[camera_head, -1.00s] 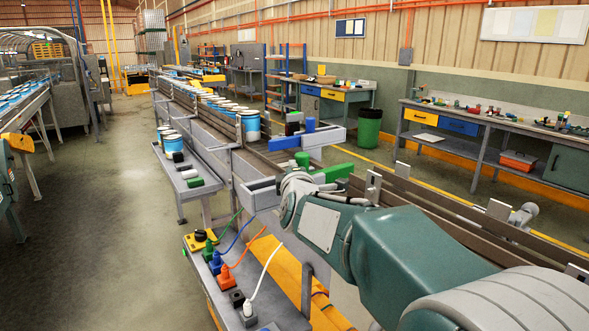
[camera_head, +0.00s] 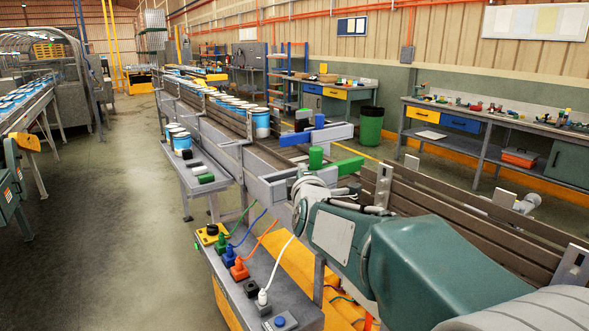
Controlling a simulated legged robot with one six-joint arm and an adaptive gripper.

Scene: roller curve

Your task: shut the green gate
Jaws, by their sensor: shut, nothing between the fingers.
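The green gate (camera_head: 341,167) is a green bar with an upright green knob (camera_head: 316,157) at its left end. It reaches over the brown conveyor lane, just beyond my wrist. A blue bar with a blue knob (camera_head: 319,121) stands farther back beside a grey arm of the frame. My arm comes in from the lower right, and my gripper (camera_head: 304,172) is at its far end, just in front of and left of the green knob. It is shut and empty, mostly hidden by my wrist. I cannot tell whether it touches the gate.
A control box (camera_head: 257,290) with coloured plugs and cables stands below my wrist. A grey side shelf (camera_head: 196,172) holds tins and small blocks. Blue-banded tins (camera_head: 262,124) stand on the conveyor behind the gates. A green bin (camera_head: 371,127) and workbench are beyond. The floor at left is clear.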

